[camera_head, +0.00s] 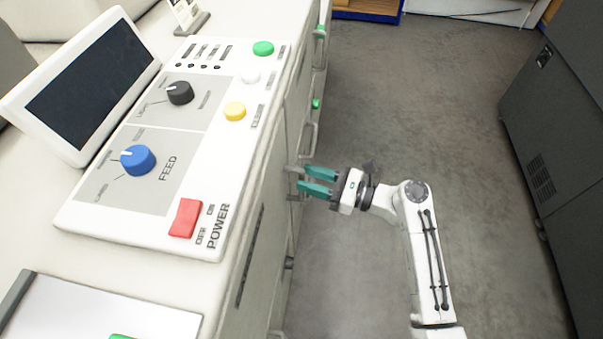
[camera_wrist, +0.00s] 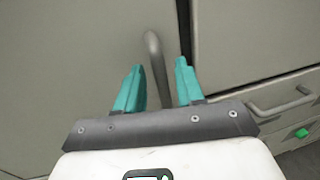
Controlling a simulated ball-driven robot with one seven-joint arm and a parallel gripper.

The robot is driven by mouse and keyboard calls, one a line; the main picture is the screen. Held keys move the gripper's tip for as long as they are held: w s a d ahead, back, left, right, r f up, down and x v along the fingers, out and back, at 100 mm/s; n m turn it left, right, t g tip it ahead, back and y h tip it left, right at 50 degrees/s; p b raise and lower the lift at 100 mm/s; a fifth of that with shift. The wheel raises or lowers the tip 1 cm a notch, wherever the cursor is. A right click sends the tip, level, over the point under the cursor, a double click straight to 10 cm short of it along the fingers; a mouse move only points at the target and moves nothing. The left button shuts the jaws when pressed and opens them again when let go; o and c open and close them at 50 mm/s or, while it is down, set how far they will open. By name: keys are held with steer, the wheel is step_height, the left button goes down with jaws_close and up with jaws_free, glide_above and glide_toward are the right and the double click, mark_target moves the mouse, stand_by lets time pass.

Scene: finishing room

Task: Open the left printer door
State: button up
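The left printer door is a pale flat panel (camera_wrist: 75,60) filling the left of the wrist view. In the head view the cabinet front is seen steeply from above. A grey bar handle (camera_wrist: 153,58) stands upright near the panel's right edge, beside a dark vertical gap. My gripper (camera_head: 303,180) has two teal fingers and is at the cabinet front in the head view. In the wrist view my gripper (camera_wrist: 158,76) is open, with the handle's lower part between the fingers, nearer the left one. Whether either finger touches the handle I cannot tell.
A control panel (camera_head: 200,120) with knobs, buttons and a screen (camera_head: 90,85) tops the cabinet. Another panel with a horizontal handle (camera_wrist: 282,104) and a green button (camera_wrist: 302,133) is on the right. Grey floor (camera_head: 430,110) is clear up to a dark machine (camera_head: 560,130).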

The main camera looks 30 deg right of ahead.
steer(key=shift+x, duration=1.3)
steer(key=shift+c, duration=0.2)
jaws_close()
